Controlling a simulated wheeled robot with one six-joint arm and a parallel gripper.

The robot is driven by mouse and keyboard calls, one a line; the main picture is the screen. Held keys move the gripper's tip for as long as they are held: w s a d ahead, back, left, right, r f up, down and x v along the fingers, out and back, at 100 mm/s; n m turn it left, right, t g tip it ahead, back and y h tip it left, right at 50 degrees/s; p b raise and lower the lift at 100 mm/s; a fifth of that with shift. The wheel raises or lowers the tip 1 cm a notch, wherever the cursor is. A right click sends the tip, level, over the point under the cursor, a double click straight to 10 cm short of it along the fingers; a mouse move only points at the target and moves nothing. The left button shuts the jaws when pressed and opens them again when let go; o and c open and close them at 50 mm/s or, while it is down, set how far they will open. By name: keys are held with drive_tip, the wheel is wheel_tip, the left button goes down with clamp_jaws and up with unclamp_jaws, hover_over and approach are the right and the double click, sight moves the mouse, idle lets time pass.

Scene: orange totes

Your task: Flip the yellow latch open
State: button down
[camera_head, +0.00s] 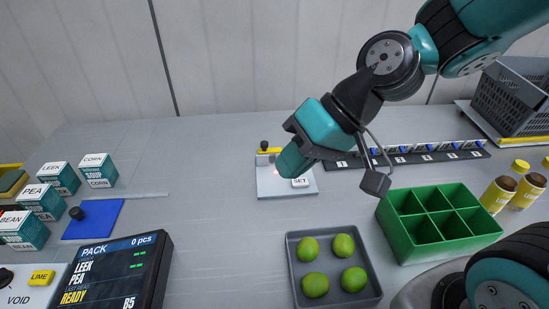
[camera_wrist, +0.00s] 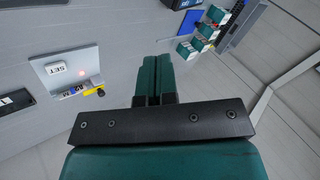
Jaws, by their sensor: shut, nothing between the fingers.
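The yellow latch (camera_head: 270,151) is a short bar with a black knob at its left end. It lies at the back edge of a light grey plate (camera_head: 272,188) in the middle of the table. The plate carries a small red light and a white SET label (camera_head: 301,182). In the wrist view the latch (camera_wrist: 92,91) shows at the plate's lower right, beside blue-and-white markings. My gripper (camera_head: 290,161) is shut and empty, above the plate and right of the latch, hiding part of the plate. In the wrist view its teal fingers (camera_wrist: 157,62) are together, apart from the latch.
A grey tray of limes (camera_head: 292,277) and a green divided box (camera_head: 390,235) stand in front. A black strip with blue parts (camera_head: 470,154) lies at back right. Soup cartons (camera_head: 61,178), a blue mat (camera_head: 98,222) and a PACK screen (camera_head: 112,270) are left.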

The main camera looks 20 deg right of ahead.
sight(267, 146)
drive_tip(key=w+d+f+m+t+b, duration=0.7)
drive_tip(key=w+d+f+m+t, duration=0.3)
drive_tip(key=w+d+f+m, duration=0.3)
drive_tip(key=w+f+m, duration=0.1)
drive_tip(key=w+f, duration=0.1)
drive_tip(key=w, duration=0.1)
drive_tip(key=shift+w+d+f+m, duration=0.25)
drive_tip(key=shift+w+f+m, duration=0.1)
drive_tip(key=shift+f+m, duration=0.05)
drive_tip(key=p+x, duration=0.1)
drive_tip(key=x, duration=0.3)
drive_tip(key=r+p+x, duration=0.1)
drive_tip(key=x, duration=0.4)
drive_tip(key=p+x, duration=0.2)
drive_tip(key=x, duration=0.3)
drive_tip(key=shift+w+a+r, duration=0.2)
drive_tip(key=shift+r, duration=0.05)
